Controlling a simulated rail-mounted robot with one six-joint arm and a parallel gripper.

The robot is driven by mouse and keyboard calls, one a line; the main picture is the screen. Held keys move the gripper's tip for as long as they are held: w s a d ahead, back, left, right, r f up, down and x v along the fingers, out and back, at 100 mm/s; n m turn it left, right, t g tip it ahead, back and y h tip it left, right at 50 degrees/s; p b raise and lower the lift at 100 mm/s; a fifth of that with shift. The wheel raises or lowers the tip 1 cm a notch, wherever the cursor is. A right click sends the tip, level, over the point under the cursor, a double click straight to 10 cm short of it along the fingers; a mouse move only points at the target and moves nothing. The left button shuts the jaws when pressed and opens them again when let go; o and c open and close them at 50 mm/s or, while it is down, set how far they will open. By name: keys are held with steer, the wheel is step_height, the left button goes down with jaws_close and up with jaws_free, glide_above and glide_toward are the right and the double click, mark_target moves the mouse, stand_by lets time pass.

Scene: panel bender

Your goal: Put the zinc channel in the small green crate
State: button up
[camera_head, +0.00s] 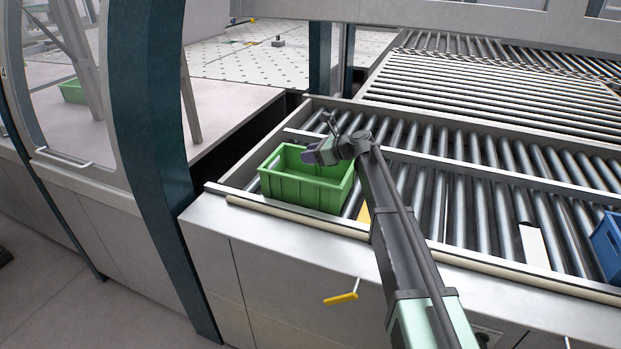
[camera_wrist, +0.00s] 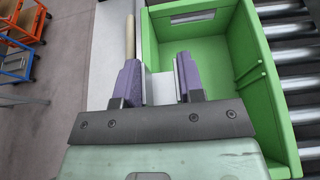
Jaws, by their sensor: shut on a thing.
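The small green crate (camera_head: 300,194) stands on the roller conveyor at its near left corner. In the wrist view the crate (camera_wrist: 262,70) fills the centre and right, and its inside floor looks empty where visible. My gripper (camera_head: 312,155) is over the crate's opening in the head view. In the wrist view the purple fingers (camera_wrist: 160,78) are shut on the zinc channel (camera_wrist: 161,90), a pale grey piece between them. The channel overlaps the crate's left wall in the picture; I cannot tell its height above it. In the head view I cannot make the channel out.
A blue crate (camera_head: 606,242) stands at the right edge on the rollers. A pale flat strip (camera_head: 534,246) and a yellow piece (camera_head: 364,214) lie on the conveyor. A dark teal post (camera_head: 152,120) rises left of it. Another green crate (camera_head: 73,92) sits far left.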

steer(key=shift+f+b, duration=2.65)
steer(key=o, duration=0.9)
steer(key=shift+r, duration=0.1)
step_height(320, 180, up, 2)
steer(key=shift+s+d+p, duration=0.1)
steer(key=shift+d+p, duration=0.05)
steer(key=shift+p, duration=0.95)
steer(key=p+v, duration=0.3)
steer(key=v, duration=0.8)
steer(key=shift+s+d+p, duration=0.1)
steer(key=shift+d+p, duration=0.2)
steer(key=shift+p, duration=0.1)
steer(key=s+d+f+n+g+h, duration=0.1)
steer(key=s+d+f+n+h, duration=0.2)
steer(key=s+n, duration=0.4)
steer(key=s+d+f+n+g+h, duration=0.1)
steer(key=s+d+f+n+h, duration=0.3)
steer(key=s, duration=1.3)
steer(key=s+d+f+n+g+h, duration=0.2)
steer(key=s+d+f+n+h, duration=0.2)
steer(key=s+n, duration=0.6)
steer(key=shift+s+d+n+h, duration=0.3)
steer(key=shift+s+d+h, duration=0.35)
steer(key=shift+s+h, duration=0.45)
